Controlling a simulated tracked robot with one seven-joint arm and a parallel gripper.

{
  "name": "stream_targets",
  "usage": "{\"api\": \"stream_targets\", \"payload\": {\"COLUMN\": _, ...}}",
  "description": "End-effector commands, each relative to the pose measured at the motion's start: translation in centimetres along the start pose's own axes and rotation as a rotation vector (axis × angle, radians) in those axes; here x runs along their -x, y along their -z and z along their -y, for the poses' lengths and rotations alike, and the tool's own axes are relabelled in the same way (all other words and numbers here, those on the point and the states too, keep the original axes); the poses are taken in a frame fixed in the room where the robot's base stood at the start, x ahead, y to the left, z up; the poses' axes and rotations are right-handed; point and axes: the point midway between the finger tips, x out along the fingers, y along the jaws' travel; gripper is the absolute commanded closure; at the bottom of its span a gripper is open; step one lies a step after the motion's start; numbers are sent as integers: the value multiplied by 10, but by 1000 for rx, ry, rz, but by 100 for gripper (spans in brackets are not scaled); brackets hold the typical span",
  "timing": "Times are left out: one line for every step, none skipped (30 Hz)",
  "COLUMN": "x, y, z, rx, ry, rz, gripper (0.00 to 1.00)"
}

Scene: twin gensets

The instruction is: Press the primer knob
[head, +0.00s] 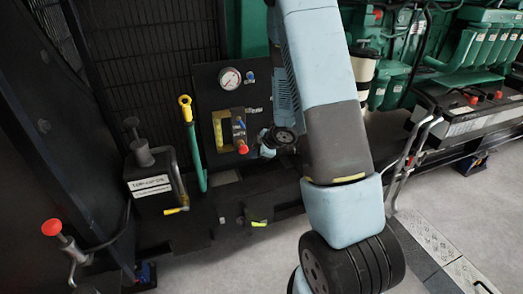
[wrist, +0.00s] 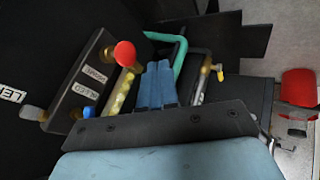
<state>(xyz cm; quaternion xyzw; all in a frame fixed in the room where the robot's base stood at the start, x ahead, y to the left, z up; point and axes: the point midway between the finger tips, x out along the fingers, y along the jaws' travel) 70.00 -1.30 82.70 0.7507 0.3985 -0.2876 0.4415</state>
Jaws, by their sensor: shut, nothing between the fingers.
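The primer knob is a round red knob (wrist: 125,53) beside the "PRIME" label in the wrist view. In the head view, a red knob (head: 242,149) stands low on the dark gauge panel. A blue knob (wrist: 88,112) sits by the "BLEED" label, on the same labelled block. My gripper (wrist: 157,68) is shut and empty, its blue fingers together. In the wrist view the fingertips appear right of the red knob, with a visible gap in the picture; depth is hard to tell. In the head view my arm hides most of the gripper.
A yellow-topped green handle (head: 186,125) stands left of the panel, and a green pipe (wrist: 180,50) passes near my fingers. A pressure gauge (head: 230,78) is above. A pump box (head: 150,180) and red-topped lever (head: 55,230) stand left. A battery (head: 475,105) is right.

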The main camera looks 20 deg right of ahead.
Motion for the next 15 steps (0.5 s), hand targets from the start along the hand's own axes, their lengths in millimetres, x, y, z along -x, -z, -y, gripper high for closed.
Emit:
{"api": "stream_targets", "payload": {"x": -8, "y": 0, "z": 1, "rx": 0, "ry": 2, "rz": 0, "gripper": 100}}
{"api": "stream_targets", "payload": {"x": -12, "y": 0, "z": 1, "rx": 0, "ry": 3, "rz": 0, "gripper": 100}}
{"api": "stream_targets", "payload": {"x": -18, "y": 0, "z": 1, "rx": 0, "ry": 3, "rz": 0, "gripper": 100}}
{"api": "stream_targets", "payload": {"x": -22, "y": 0, "z": 1, "rx": 0, "ry": 2, "rz": 0, "gripper": 100}}
{"api": "stream_targets", "payload": {"x": -26, "y": 0, "z": 1, "rx": 0, "ry": 3, "rz": 0, "gripper": 100}}
{"api": "stream_targets", "payload": {"x": -32, "y": 0, "z": 1, "rx": 1, "ry": 3, "rz": 0, "gripper": 100}}
{"api": "stream_targets", "payload": {"x": -36, "y": 0, "z": 1, "rx": 0, "ry": 3, "rz": 0, "gripper": 100}}
{"api": "stream_targets", "payload": {"x": -40, "y": 0, "z": 1, "rx": 0, "ry": 3, "rz": 1, "gripper": 100}}
{"api": "stream_targets", "payload": {"x": -46, "y": 0, "z": 1, "rx": 1, "ry": 3, "rz": 0, "gripper": 100}}
{"api": "stream_targets", "payload": {"x": -50, "y": 0, "z": 1, "rx": 2, "ry": 3, "rz": -1, "gripper": 100}}
{"api": "stream_targets", "payload": {"x": -54, "y": 0, "z": 1, "rx": 1, "ry": 2, "rz": 0, "gripper": 100}}
{"api": "stream_targets", "payload": {"x": -55, "y": 0, "z": -7, "rx": 2, "ry": -2, "rz": -1, "gripper": 100}}
{"api": "stream_targets", "payload": {"x": -57, "y": 1, "z": -12, "rx": 2, "ry": -2, "rz": -1, "gripper": 100}}
{"api": "stream_targets", "payload": {"x": -58, "y": 1, "z": -16, "rx": 2, "ry": -3, "rz": 0, "gripper": 100}}
{"api": "stream_targets", "payload": {"x": -60, "y": 1, "z": -20, "rx": 1, "ry": -2, "rz": 0, "gripper": 100}}
